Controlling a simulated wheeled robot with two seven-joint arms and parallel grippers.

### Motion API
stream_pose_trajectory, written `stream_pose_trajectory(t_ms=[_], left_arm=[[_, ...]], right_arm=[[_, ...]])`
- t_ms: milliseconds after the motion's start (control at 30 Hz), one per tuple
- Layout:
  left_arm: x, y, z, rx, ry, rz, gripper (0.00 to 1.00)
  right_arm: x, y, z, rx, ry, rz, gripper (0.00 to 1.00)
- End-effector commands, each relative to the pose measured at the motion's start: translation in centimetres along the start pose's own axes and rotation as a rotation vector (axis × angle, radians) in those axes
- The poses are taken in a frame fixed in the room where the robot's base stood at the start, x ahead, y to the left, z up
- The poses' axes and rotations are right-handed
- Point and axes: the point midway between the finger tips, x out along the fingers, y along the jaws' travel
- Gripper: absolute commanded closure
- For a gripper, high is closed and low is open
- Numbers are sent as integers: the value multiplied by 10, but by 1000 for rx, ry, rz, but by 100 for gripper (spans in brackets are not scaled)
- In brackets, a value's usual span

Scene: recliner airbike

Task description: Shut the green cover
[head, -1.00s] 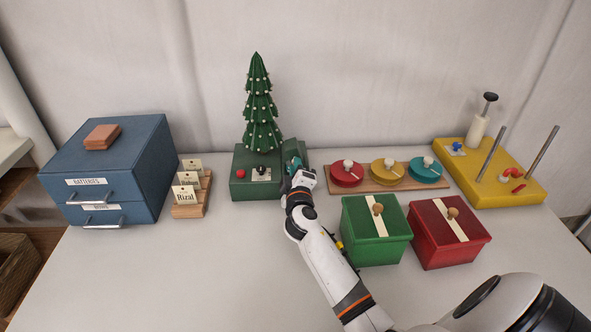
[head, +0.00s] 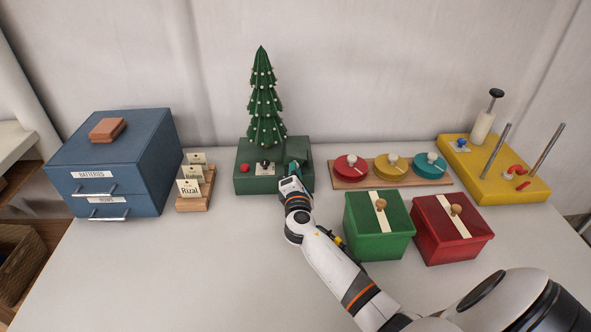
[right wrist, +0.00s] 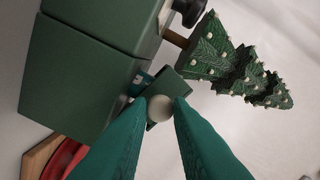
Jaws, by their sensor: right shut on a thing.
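A dark green box (head: 246,183) carries a small decorated tree (head: 264,105) at the back of the table. A small green cover (right wrist: 176,88) with a round pale knob (right wrist: 160,108) shows in the right wrist view, beside the box (right wrist: 75,75). My right gripper (head: 291,176) is at the box's front right, its teal fingers (right wrist: 160,112) shut on the knob. The cover looks tilted away from the box; in the head view it is mostly hidden by the gripper, so its exact angle is unclear. A small blue patch (right wrist: 141,78) shows beside the cover. My left gripper is out of view.
A red button (head: 245,168) and a black knob (head: 265,164) sit on the box. Card holders (head: 196,190) stand left of it, a disc board (head: 343,180) right. Lidded green (head: 375,240) and red (head: 445,240) boxes stand front right. The front left table is clear.

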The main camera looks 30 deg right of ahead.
Motion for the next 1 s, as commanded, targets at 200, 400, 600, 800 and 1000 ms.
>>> stream_pose_trajectory(t_ms=[200,400,600,800,1000], left_arm=[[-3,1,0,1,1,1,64],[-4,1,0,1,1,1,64],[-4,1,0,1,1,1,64],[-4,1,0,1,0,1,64],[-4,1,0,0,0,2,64]], right_arm=[[1,3,0,-120,1,-1,100],[1,6,1,-179,2,-1,100],[1,7,1,-199,3,-2,100],[1,7,1,-200,3,-1,100],[1,7,1,-199,3,-1,71]])
